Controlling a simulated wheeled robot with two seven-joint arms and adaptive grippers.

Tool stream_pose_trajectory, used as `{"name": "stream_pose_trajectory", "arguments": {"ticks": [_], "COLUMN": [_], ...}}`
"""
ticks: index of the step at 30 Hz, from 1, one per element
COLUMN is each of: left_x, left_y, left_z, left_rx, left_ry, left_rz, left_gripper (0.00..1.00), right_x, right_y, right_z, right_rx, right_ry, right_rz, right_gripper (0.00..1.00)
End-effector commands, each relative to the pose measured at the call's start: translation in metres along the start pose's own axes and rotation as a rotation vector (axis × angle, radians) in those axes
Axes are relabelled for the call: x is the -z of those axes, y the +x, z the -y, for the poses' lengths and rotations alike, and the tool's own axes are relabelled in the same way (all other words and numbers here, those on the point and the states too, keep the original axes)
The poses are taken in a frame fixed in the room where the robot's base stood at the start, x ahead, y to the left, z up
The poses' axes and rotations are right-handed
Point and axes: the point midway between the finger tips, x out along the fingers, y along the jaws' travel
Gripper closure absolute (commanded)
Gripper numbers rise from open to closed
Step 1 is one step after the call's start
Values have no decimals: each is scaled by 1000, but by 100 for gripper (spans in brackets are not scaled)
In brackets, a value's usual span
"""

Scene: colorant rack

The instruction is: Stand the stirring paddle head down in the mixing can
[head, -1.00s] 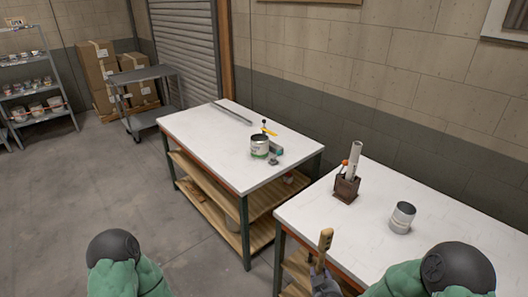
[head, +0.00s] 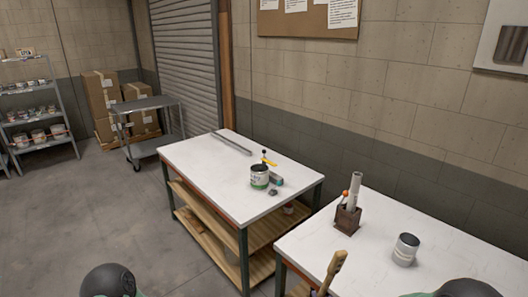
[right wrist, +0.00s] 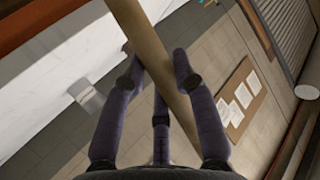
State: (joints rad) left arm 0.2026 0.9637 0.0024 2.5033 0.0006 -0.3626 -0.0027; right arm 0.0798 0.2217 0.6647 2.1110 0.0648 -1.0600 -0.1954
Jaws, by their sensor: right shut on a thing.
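The stirring paddle (head: 334,272) is a wooden stick rising at the bottom of the head view, by the right bench's front edge. My right gripper (right wrist: 157,78) is shut on it, and the shaft crosses diagonally between the fingers in the right wrist view. The paddle's lower end is outside the head view. A plain grey metal can (head: 405,251) with a dark open top stands upright on the right bench, right of the paddle and apart from it. I take it for the mixing can. My left gripper is out of view.
A brown holder (head: 347,220) with a pale tube and an orange-tipped item stands left of the can on the right bench (head: 310,240). Bench space around the grey can is clear.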

Motion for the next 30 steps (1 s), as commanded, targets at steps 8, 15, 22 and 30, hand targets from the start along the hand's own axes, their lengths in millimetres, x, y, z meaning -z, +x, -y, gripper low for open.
{"name": "stream_pose_trajectory", "arguments": {"ticks": [8, 15, 22, 30], "left_x": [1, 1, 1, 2], "left_y": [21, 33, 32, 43], "left_z": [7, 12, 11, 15], "left_rx": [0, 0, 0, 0], "left_ry": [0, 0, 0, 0], "left_rz": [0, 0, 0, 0], "left_gripper": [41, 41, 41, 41], "right_x": [-2, -2, 0, -2], "right_y": [1, 1, 0, 1], "right_z": [0, 0, 0, 0], "right_rx": [0, -1, -1, 1], "right_ry": [331, 563, 592, 712], "right_rz": [-2, 0, 0, -2], "right_gripper": [100, 100, 100, 100]}}
